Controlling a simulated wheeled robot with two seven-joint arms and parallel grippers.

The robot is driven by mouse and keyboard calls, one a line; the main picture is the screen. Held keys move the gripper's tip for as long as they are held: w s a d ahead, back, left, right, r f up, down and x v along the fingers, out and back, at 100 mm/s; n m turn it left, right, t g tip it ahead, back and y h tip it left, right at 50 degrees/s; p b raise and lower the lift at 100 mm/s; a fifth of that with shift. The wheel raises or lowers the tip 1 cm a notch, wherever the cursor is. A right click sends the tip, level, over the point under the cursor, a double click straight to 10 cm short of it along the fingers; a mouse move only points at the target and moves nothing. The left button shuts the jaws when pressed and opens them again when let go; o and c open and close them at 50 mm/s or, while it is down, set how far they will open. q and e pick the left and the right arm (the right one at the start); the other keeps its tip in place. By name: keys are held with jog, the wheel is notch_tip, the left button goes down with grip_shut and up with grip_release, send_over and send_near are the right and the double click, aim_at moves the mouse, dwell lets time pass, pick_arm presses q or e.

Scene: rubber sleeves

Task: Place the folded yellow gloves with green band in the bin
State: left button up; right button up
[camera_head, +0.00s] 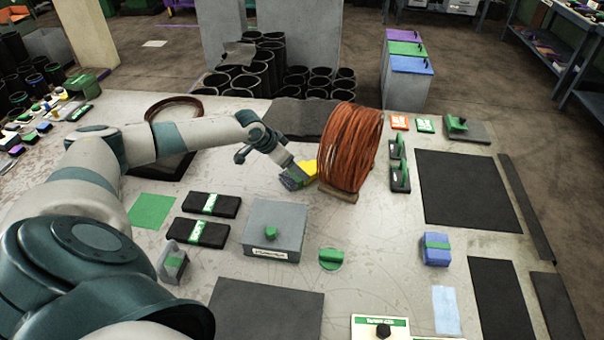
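A small yellow item (309,167), which looks like the yellow gloves, lies on the table just left of the copper coil. Only part of it shows; my gripper covers the rest, and a green band is not clear. My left arm reaches in from the left, and its gripper (298,177) is right at the yellow item. The fingers are too small and overlapped to show whether they hold it. My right gripper is not in view. Which container is the bin is not clear; bins with purple, green and blue lids (410,66) stand on the floor beyond the table.
A large copper coil (351,147) stands upright close to the gripper's right. A grey box with a green knob (275,230) sits nearer. Black packs with green bands (211,204), a blue folded item (435,249) and dark mats (466,190) lie around. Black tubes (245,75) stand behind.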

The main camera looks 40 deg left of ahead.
pick_arm(q)
jog(key=shift+w+f, duration=0.2)
jog(key=shift+w, duration=0.2)
jog(key=p+x, duration=0.1)
jog(key=x, duration=0.2)
jog(key=shift+r, duration=0.1)
jog(key=shift+w+f, duration=0.2)
jog(key=shift+f, duration=0.15)
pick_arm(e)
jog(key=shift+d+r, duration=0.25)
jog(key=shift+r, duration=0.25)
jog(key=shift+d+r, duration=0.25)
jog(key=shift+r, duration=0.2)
pick_arm(q)
jog(key=c, duration=1.3)
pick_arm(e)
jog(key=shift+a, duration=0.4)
pick_arm(q)
jog(key=shift+r, duration=0.1)
